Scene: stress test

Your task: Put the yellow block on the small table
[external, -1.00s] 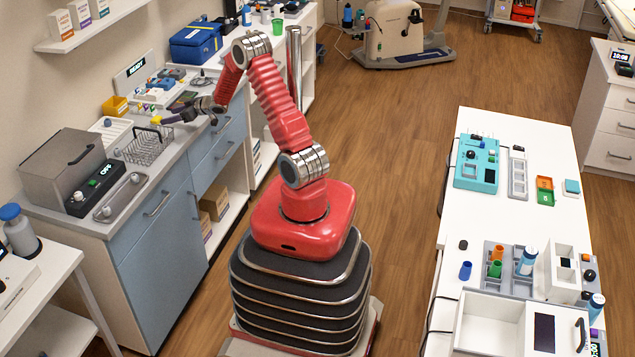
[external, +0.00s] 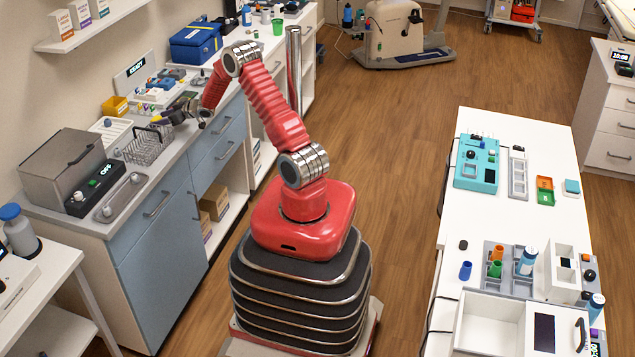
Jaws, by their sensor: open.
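My gripper (external: 169,117) is over the counter at the left, just above or beside the wire basket (external: 147,148). Its jaws are open, but the fingers are small and partly blend with the items behind. A small yellow patch (external: 157,121) shows at the gripper's tip and the basket's far edge; I cannot tell whether it is the yellow block, a finger or a basket handle. A yellow-orange open bin (external: 115,106) stands behind to the left. Which piece is the small table is unclear; a white table (external: 27,318) stands at lower left.
A grey box-shaped device (external: 68,168) stands on the counter in front of the basket, with a metal tray (external: 119,198) beside it. A blue case (external: 196,43) is further back. A long white table (external: 478,220) with lab items is at right.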

